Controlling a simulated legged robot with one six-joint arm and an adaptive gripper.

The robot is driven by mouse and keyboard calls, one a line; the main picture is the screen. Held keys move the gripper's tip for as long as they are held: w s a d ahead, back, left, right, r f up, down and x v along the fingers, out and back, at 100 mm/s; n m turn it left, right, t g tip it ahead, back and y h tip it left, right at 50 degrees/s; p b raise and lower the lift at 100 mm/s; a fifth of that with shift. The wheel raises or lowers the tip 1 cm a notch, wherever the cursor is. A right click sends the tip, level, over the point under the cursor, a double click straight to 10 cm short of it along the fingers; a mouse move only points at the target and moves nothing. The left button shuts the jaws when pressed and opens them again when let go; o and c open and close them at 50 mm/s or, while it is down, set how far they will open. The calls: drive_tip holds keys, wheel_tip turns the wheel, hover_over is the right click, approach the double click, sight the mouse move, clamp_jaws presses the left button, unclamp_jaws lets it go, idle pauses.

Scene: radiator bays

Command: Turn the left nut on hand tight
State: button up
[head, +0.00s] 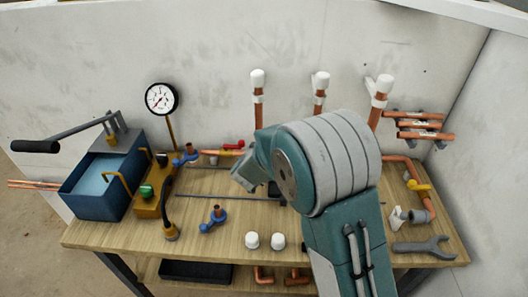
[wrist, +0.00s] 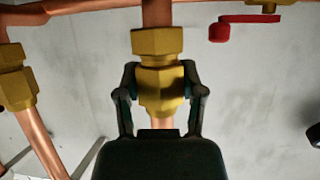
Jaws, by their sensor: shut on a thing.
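In the wrist view my gripper (wrist: 161,92) is shut around a brass nut (wrist: 162,88), one finger on each side of it. The nut sits against a brass fitting body (wrist: 157,41) on a copper pipe, whose lower end (wrist: 162,123) shows just below the nut. A second brass fitting (wrist: 17,88) on another copper pipe is at the left edge of the wrist view, apart from my gripper. In the head view my arm hides the gripper and the nut.
A red-handled valve (head: 232,146) is left of my arm in the head view. A pressure gauge (head: 161,99), a blue pump tank (head: 88,195), a blue clamp (head: 213,219), two white caps (head: 265,240) and a spanner (head: 423,248) are around the wooden bench (head: 130,240).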

drive_tip(key=shift+a+m+g+h, duration=0.1)
drive_tip(key=shift+m+g+h, duration=0.2)
drive_tip(key=shift+m+h, duration=0.95)
drive_tip(key=o, duration=1.1)
drive_tip(key=shift+c, duration=0.2)
drive_tip(key=v, duration=1)
